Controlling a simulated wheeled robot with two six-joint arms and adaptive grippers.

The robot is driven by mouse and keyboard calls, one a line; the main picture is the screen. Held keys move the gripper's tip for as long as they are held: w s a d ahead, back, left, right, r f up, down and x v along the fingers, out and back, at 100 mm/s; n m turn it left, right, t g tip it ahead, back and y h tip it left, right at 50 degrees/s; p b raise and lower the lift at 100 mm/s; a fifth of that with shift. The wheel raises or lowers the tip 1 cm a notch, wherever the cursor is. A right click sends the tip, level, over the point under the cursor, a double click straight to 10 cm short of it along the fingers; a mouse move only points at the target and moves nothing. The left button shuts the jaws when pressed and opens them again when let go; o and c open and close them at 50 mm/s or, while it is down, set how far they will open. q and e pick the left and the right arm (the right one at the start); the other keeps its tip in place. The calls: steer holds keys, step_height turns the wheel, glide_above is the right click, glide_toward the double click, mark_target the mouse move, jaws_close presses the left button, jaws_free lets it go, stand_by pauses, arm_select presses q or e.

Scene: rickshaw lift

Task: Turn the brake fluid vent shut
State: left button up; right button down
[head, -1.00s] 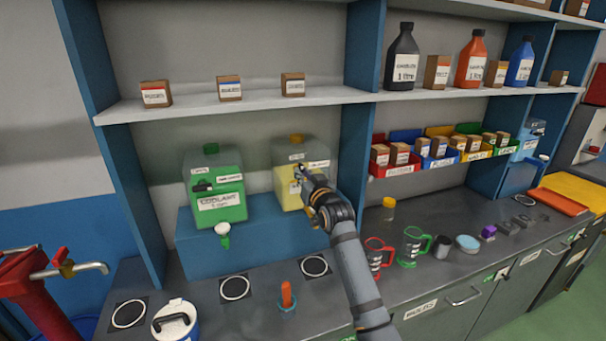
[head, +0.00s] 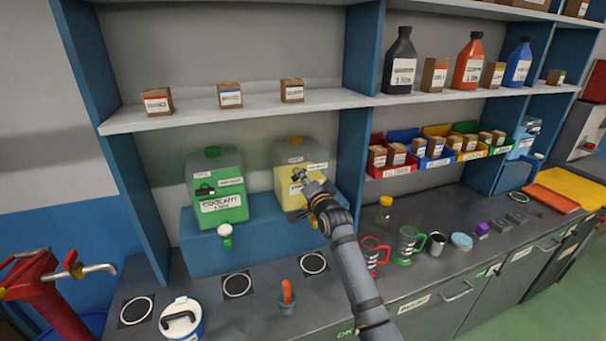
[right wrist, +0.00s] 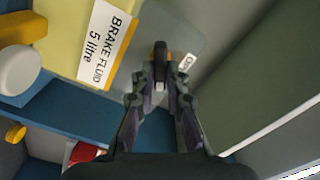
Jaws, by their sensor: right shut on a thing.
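The brake fluid container (head: 284,188), yellow below and clear above, stands on a blue step in the head view. Its label reads BRAKE FLUID 5 litre in the right wrist view (right wrist: 107,45). My right gripper (head: 301,181) is at its front face. My left gripper is not in view.
A green coolant container (head: 222,206) stands left on the same blue step (head: 255,238). A shelf (head: 240,112) with small boxes runs above. Red and green mugs (head: 408,246) stand right of my arm. A lidded jug (head: 181,320) is at the front left.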

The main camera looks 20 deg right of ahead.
steer(key=shift+m+p, duration=1.75)
steer(key=shift+m, duration=1.05)
steer(key=shift+f, duration=0.1)
steer(key=c, duration=1.4)
jaws_free()
steer(key=shift+o, duration=0.2)
steer(key=s, duration=1.2)
steer(key=shift+d, duration=0.25)
